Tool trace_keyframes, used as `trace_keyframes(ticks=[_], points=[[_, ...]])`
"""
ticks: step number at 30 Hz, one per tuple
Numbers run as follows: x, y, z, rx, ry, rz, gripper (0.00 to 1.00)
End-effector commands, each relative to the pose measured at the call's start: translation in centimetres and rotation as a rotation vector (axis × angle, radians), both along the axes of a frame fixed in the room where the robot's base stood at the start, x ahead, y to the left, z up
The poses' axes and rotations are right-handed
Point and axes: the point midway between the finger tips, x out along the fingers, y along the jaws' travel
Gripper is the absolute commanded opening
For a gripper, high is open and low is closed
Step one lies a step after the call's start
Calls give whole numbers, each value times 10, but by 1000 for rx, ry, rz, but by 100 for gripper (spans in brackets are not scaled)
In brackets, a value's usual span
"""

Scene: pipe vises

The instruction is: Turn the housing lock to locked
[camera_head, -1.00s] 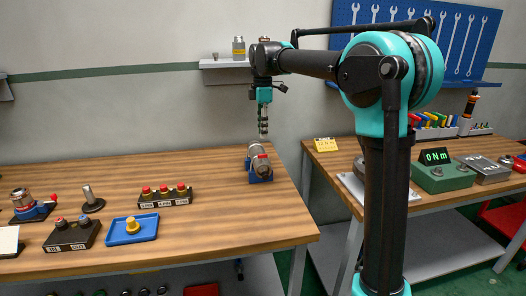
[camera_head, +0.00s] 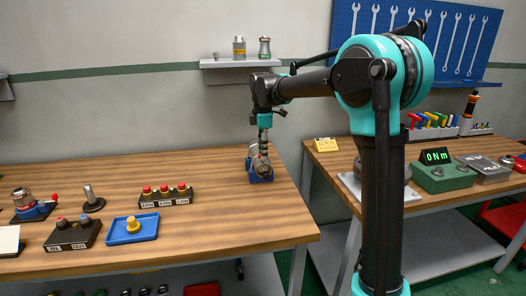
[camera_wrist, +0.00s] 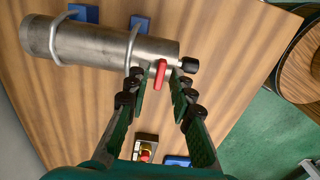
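The housing is a grey metal cylinder (camera_wrist: 95,42) lying in a blue cradle at the right part of the wooden table. It also shows in the head view (camera_head: 254,152), partly hidden by my gripper. A small red lever (camera_wrist: 160,74), seemingly the housing lock, sits on the cylinder's side near its dark-knobbed end. My gripper (camera_wrist: 162,76) is pointing down over that end. Its two fingers are apart, one on each side of the red lever. I cannot tell whether either finger touches it. In the head view my gripper (camera_head: 263,160) hides the lever.
A rack with several red-topped plugs (camera_head: 165,194), a blue tray (camera_head: 131,229) with a yellow part and a dark box (camera_head: 72,233) stand to the left. A second bench with a torque display (camera_head: 437,157) is to the right. The table between is clear.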

Motion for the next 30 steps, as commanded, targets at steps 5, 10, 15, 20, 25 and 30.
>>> trace_keyframes(ticks=[5,10,15,20,25,30], points=[[0,0,0,0,0,0,0],[0,0,0,0,0,0,0],[0,0,0,0,0,-11,0],[0,0,0,0,0,-58,0],[0,0,0,0,0,-160,0],[0,0,0,0,0,-307,0]])
